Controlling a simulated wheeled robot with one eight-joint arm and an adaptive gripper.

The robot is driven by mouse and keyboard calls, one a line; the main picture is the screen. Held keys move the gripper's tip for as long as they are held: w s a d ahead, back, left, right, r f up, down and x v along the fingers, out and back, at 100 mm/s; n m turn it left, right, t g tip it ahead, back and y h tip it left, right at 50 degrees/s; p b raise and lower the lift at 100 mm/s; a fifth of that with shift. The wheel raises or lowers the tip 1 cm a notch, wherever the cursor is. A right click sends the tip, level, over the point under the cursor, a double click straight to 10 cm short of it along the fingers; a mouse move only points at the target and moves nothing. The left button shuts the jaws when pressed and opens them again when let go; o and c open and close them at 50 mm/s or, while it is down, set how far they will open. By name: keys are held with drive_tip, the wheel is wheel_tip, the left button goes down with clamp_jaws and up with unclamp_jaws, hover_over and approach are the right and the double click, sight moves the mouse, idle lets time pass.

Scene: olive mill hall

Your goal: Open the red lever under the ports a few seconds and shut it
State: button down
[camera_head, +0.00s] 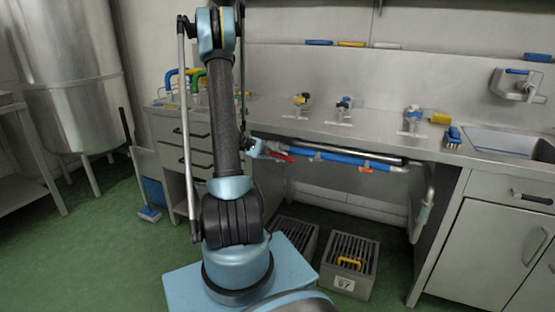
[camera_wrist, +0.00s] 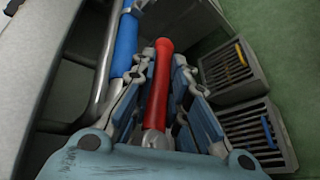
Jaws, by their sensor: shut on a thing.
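The red lever (camera_wrist: 160,85) lies lengthwise between the two fingers of my gripper (camera_wrist: 163,57) in the wrist view, its rounded end toward the top of the picture. The gripper is shut on it. In the head view, the red lever (camera_head: 281,155) shows partly beside my gripper (camera_head: 264,150), below the counter edge. The lever runs beside a blue-sleeved pipe (camera_head: 343,158), which also shows in the wrist view (camera_wrist: 124,46). The lever's pivot is hidden. On the counter above are ports with small valves (camera_head: 301,101), (camera_head: 344,104) and (camera_head: 412,116).
A steel counter (camera_head: 375,130) overhangs the pipe, with a sink (camera_head: 500,143) at right. Grated boxes (camera_head: 351,267) stand on the floor below. A drawer unit (camera_head: 185,150) is left of the pipe. Green floor (camera_head: 110,240) is open at left.

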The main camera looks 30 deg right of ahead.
drive_tip(key=shift+w, duration=0.1)
drive_tip(key=c, duration=1.6)
unclamp_jaws()
drive_tip(key=shift+d, duration=0.1)
drive_tip(key=shift+o, duration=0.2)
drive_tip(key=v, duration=1.2)
